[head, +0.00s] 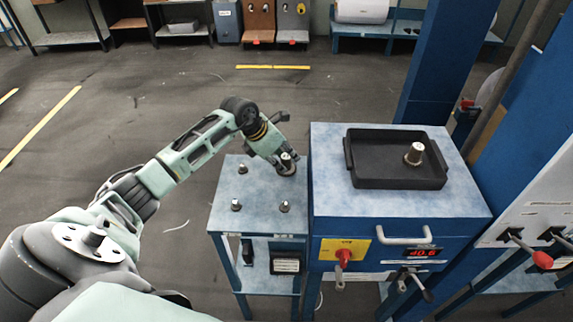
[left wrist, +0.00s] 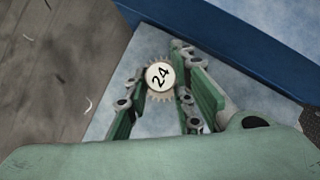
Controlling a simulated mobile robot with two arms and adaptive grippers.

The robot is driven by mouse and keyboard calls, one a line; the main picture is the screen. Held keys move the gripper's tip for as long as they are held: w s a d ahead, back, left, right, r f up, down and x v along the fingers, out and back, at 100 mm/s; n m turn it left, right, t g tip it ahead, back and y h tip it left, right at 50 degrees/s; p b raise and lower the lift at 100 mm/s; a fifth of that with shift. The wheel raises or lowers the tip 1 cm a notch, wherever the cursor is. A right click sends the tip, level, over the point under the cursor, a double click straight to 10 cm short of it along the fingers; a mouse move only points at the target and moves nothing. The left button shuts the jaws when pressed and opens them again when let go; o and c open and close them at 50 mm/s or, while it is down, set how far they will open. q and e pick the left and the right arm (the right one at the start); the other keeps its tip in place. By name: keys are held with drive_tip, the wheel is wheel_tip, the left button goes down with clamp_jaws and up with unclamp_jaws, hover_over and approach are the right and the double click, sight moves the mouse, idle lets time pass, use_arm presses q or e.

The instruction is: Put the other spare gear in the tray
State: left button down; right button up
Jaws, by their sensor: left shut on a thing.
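The spare gear (left wrist: 160,76), toothed with a pale round top marked 24, sits between the two fingers of my left gripper (left wrist: 163,98) in the left wrist view. In the head view this gear (head: 286,168) is at the back right corner of the small side table, and my left gripper (head: 283,158) is shut on it. I cannot tell whether it still touches the table top. The black tray (head: 365,181) lies on the blue cabinet to the right. A metal hub-like piece (head: 414,154) stands in the tray's right part. My right gripper is not in view.
The small side table (head: 261,221) carries several short metal pegs, one at its front right (head: 285,206). The blue cabinet (head: 335,212) stands slightly higher, close on its right. A blue post (head: 437,65) rises behind the tray. The tray's left half is clear.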

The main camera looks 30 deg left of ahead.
sight(283, 156)
use_arm(q)
drive_tip(key=shift+w+a+r, duration=0.15)
drive_tip(key=shift+a+r, duration=0.05)
drive_tip(key=shift+r, duration=0.15)
drive_tip(key=shift+r+p, duration=0.35)
drive_tip(key=shift+r, duration=0.3)
drive_tip(key=shift+r+p, duration=0.7)
drive_tip(key=shift+r, duration=0.55)
